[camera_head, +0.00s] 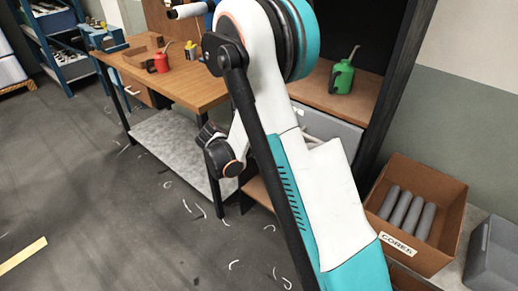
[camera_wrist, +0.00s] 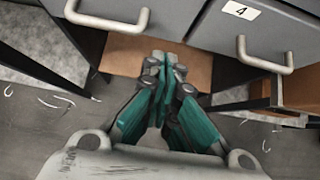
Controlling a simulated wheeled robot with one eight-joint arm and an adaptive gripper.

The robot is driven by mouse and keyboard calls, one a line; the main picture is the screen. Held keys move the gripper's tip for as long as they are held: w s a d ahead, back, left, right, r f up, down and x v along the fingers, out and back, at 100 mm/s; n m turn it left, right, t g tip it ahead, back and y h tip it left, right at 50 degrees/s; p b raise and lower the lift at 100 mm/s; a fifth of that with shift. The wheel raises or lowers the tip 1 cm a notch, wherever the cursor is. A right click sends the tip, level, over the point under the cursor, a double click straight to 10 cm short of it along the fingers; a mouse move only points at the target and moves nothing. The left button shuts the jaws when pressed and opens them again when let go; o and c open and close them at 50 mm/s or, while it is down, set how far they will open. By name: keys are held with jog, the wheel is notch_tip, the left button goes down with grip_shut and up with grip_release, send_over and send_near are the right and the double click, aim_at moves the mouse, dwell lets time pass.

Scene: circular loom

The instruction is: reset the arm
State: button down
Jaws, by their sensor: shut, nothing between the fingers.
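My arm fills the middle of the head view, folded with a white and teal upper part in front of the workbench. My gripper shows in the wrist view (camera_wrist: 168,62) with its teal fingers together and nothing between them. It points toward grey drawer fronts (camera_wrist: 275,35) with metal handles, one labelled 4. A brown shelf board lies below the drawers. In the head view the fingertips are hidden behind my arm.
A wooden workbench (camera_head: 190,88) with a red oil can (camera_head: 161,63) stands at left. A green oil can (camera_head: 342,77) sits on a shelf. A box of grey cores (camera_head: 450,205) and a grey bin (camera_head: 495,258) are at right. Open floor (camera_head: 80,190) is at left, with scattered scraps.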

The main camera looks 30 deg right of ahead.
jog(key=s+a+r+m+t+y, duration=0.1)
jog(key=s+a+r+m, duration=0.25)
jog(key=r, duration=0.25)
jog(key=s+a+r+m+y, duration=0.2)
jog(key=s+r+m, duration=0.1)
jog(key=s+r, duration=0.15)
jog(key=s+a+r+m+t+y, duration=0.1)
jog(key=s+a+r+m, duration=0.15)
jog(key=r, duration=0.35)
jog(key=s+a+r+m+t+y, duration=0.1)
jog(key=s+a+r+m+y, duration=0.1)
jog(key=s+a+m, duration=0.2)
jog(key=s+a+r+m+t+y, duration=0.1)
jog(key=s+a+r+m+y, duration=0.1)
jog(key=s+m, duration=0.7)
jog(key=shift+s+a+r, duration=0.8)
jog(key=shift+s+a, duration=0.2)
jog(key=shift+s, duration=1.15)
